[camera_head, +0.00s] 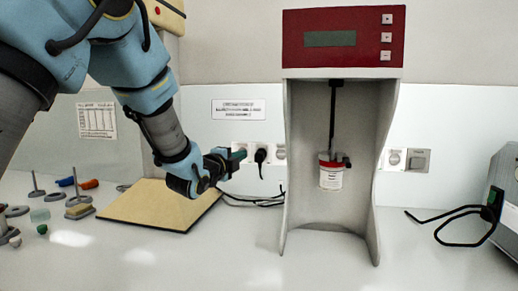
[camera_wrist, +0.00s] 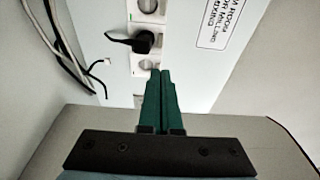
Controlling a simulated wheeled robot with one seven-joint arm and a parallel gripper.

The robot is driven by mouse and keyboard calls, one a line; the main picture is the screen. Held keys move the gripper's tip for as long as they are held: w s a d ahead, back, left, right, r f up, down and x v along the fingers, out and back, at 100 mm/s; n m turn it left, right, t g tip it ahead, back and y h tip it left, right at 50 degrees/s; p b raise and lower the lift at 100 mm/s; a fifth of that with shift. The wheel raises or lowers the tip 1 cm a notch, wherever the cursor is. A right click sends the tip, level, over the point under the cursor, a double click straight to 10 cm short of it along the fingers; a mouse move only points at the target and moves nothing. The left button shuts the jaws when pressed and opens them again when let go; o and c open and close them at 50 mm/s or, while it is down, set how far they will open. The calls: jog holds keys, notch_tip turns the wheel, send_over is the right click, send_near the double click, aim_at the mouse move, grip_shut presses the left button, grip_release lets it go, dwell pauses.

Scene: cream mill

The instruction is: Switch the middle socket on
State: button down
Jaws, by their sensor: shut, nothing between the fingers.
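A row of white wall sockets shows in the head view behind my gripper (camera_head: 241,152). The middle socket (camera_head: 264,147) holds a black plug (camera_head: 260,156). In the wrist view the row appears turned on its side: the middle socket has the black plug (camera_wrist: 143,42) in it, with one empty socket (camera_wrist: 150,7) above and another (camera_wrist: 145,63) below. My gripper (camera_wrist: 160,73) is shut and empty, its green fingertips together. In the wrist view the fingertips overlap the edge of the lower socket. I cannot tell whether they touch it. The switch states are too small to read.
A red-topped mixer (camera_head: 294,72) stands close right of the sockets, a jar (camera_head: 331,173) inside it. Black cables lie below the sockets. A beige board (camera_head: 145,207) lies under my arm. Another wall socket (camera_head: 394,158) and a grey instrument (camera_head: 508,185) are farther right. The front bench is clear.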

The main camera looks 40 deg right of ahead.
aim_at(264, 146)
dwell(0.3)
jog(key=p+x, duration=0.6)
jog(key=x, duration=0.7)
jog(key=shift+w+d+r, duration=0.1)
jog(key=shift+d, duration=0.4)
